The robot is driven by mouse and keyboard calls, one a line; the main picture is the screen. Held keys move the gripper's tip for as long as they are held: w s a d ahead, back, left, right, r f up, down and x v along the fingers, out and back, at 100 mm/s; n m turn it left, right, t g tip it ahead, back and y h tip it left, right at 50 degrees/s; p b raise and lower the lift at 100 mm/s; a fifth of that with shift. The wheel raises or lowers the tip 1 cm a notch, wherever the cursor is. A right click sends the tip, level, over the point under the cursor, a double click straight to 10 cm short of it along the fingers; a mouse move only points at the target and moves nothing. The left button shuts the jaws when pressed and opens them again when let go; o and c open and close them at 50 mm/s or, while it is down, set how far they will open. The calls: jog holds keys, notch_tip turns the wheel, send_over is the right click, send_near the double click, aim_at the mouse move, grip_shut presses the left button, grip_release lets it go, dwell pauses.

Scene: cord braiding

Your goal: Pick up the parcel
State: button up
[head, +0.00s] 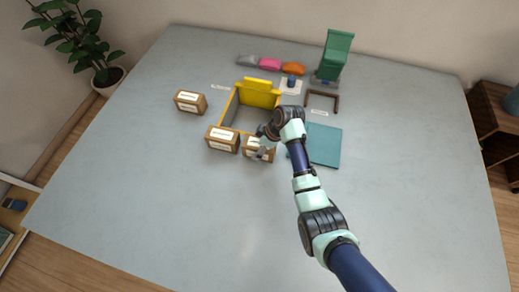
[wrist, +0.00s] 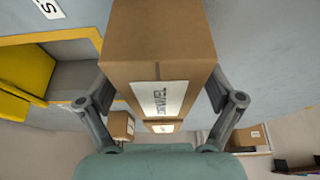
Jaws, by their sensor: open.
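Three brown cardboard parcels with white labels show in the head view: one at the left (head: 190,102), one at the middle (head: 222,139), and one (head: 250,155) partly hidden under my gripper (head: 263,150). In the wrist view, a parcel (wrist: 160,35) fills the top middle, its white label facing the camera. My gripper (wrist: 160,92) is open there, with one finger on each side of this parcel. I cannot tell whether the fingers touch it. Two more parcels (wrist: 121,126) show small behind it.
A yellow-edged grey tray with a yellow flap (head: 258,94) stands just behind the parcels. A teal mat (head: 323,146) lies to the right, a brown bracket (head: 322,96) and green chair-like stand (head: 336,55) behind. Pink, orange and grey pouches (head: 270,64) lie at the back. The table front is clear.

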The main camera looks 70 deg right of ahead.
jog(key=shift+f, duration=0.2)
dwell(0.5)
jog(key=c, duration=1.3)
